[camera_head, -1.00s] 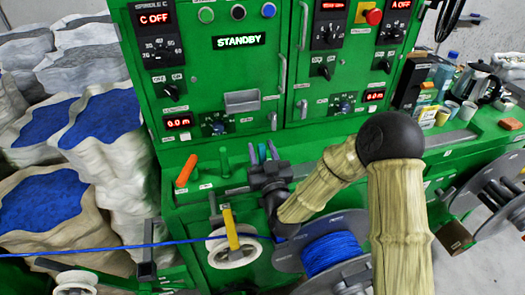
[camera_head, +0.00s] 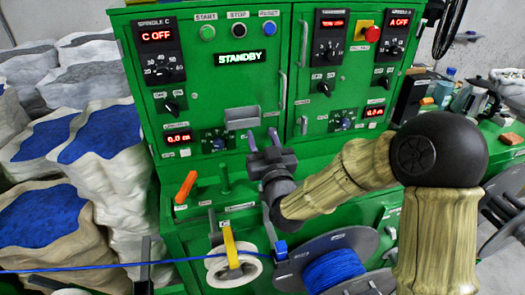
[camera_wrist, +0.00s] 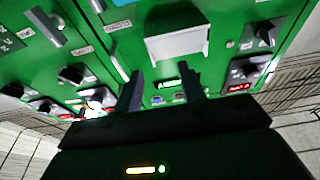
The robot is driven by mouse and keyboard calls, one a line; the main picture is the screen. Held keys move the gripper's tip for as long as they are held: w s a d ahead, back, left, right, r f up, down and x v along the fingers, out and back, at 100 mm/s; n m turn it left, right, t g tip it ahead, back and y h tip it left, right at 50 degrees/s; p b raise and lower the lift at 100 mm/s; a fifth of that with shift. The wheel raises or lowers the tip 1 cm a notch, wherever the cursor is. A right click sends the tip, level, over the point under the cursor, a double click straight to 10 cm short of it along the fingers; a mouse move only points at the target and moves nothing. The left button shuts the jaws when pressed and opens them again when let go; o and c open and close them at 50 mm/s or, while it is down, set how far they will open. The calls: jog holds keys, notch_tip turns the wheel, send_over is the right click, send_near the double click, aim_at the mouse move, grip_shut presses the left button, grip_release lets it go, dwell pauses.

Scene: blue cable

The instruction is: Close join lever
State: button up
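An orange-handled lever (camera_head: 186,187) leans on the green ledge, left of an upright green lever (camera_head: 225,178). Their labels are too small to read, so I cannot tell which lever is the join lever. A small blue-topped part (camera_head: 281,246) stands beside the cable reel. My gripper (camera_head: 263,139) is raised in front of the green cabinet, right of and above the levers. Its two fingers point up towards the panel, apart with nothing between them. The wrist view shows the open fingers (camera_wrist: 162,88) with the cabinet panel behind; neither lever is recognisable there.
The blue cable (camera_head: 120,266) runs from the left over a white pulley (camera_head: 235,268) with a yellow arm (camera_head: 231,246) to the reel (camera_head: 367,243). Sacks of blue pellets (camera_head: 92,136) stand at left.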

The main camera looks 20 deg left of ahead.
jog(key=shift+r, duration=0.2)
jog(key=shift+w, duration=0.1)
jog(key=c, duration=0.4)
jog(key=shift+w+d+f, duration=0.1)
jog(key=shift+d+f, duration=0.1)
jog(key=c, duration=0.3)
jog(key=d+f+g+h, duration=0.1)
jog(key=d+f, duration=0.1)
jog(key=w+d+f+g+h, duration=0.1)
jog(key=d+f, duration=0.1)
jog(key=d, duration=0.1)
jog(key=d+f+g+h, duration=0.1)
jog(key=d+f, duration=0.1)
jog(key=shift+w+d+g+h, duration=0.3)
jog(key=shift+w+d, duration=0.05)
grip_shut()
jog(key=s+d+f+m+g+h, duration=0.25)
jog(key=d+f+h, duration=0.2)
jog(key=d, duration=0.65)
jog(key=s+d+f+m+g+h, duration=0.2)
jog(key=s+d+g, duration=0.2)
jog(key=s+d, duration=0.4)
jog(key=s+d+f+m+g+h, duration=0.2)
jog(key=s+d+f+g, duration=0.1)
jog(key=s+d, duration=0.4)
jog(key=d+g, duration=0.1)
jog(key=d, duration=0.1)
jog(key=shift+s+d+m, duration=0.35)
